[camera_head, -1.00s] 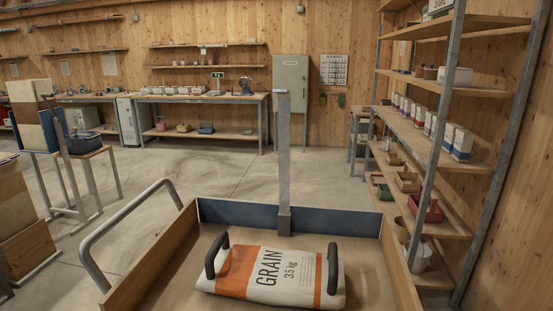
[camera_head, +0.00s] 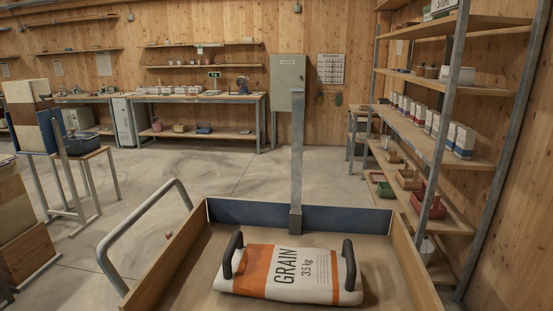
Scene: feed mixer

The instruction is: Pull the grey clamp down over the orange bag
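The grain bag (camera_head: 318,276), white with orange bands and the words GRAIN 35 kg, lies flat in a wooden tray (camera_head: 180,262). Two black curved handles, left (camera_head: 233,256) and right (camera_head: 349,262), rise at the bag's ends. A grey metal bar (camera_head: 297,150) stands upright at the tray's blue back wall (camera_head: 340,217), on a small dark block. It looks like the grey clamp, raised and apart from the bag. Neither of my grippers is in view.
A bent grey rail (camera_head: 140,226) stands along the tray's left side. A tall shelf rack (camera_head: 448,130) with boxes and bins is close on the right. Open concrete floor (camera_head: 200,172) lies behind the tray.

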